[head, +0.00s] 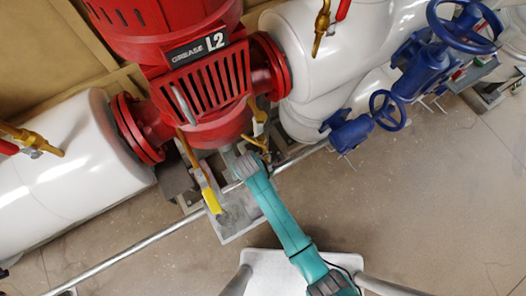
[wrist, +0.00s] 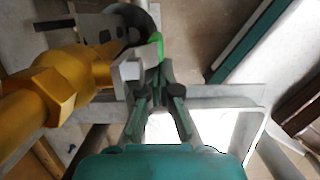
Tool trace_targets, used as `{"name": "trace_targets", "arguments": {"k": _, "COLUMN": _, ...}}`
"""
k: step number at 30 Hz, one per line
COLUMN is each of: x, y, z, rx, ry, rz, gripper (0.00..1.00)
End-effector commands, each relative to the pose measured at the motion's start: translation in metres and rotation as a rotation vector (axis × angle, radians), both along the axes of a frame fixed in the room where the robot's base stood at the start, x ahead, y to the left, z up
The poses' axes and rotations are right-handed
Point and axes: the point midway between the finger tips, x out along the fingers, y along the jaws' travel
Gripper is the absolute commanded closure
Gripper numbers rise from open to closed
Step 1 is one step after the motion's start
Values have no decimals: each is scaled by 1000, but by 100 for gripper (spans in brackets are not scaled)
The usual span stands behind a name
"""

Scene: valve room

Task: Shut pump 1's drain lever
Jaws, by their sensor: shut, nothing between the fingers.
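A red pump (head: 205,75) with a label reading "GREASE L2" fills the upper middle of the head view; no pump number is readable. A yellow-handled lever (head: 211,198) hangs from a brass fitting (head: 188,150) under the pump, slanting down to the right. My gripper (head: 232,156) is under the pump, right of this lever and partly hard to make out. In the wrist view my gripper (wrist: 157,75) is shut and empty, its tips close to a grey metal piece (wrist: 132,68) beside a brass valve body (wrist: 50,85). I cannot tell whether they touch.
A grey metal tray (head: 240,212) lies below the pump. A thin pipe (head: 125,245) runs along the floor. White pipes (head: 60,175) flank the pump, and blue handwheel valves (head: 387,110) stand at the right. The floor (head: 430,190) at lower right is clear.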

Motion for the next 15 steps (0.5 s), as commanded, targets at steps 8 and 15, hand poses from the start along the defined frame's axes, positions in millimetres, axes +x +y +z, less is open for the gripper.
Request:
{"name": "trace_targets", "arguments": {"k": 8, "x": 0, "y": 0, "z": 0, "rx": -10, "ry": -5, "rz": 0, "gripper": 100}}
{"name": "trace_targets", "arguments": {"k": 15, "x": 9, "y": -14, "z": -7, "rx": -131, "ry": -85, "rz": 0, "gripper": 100}}
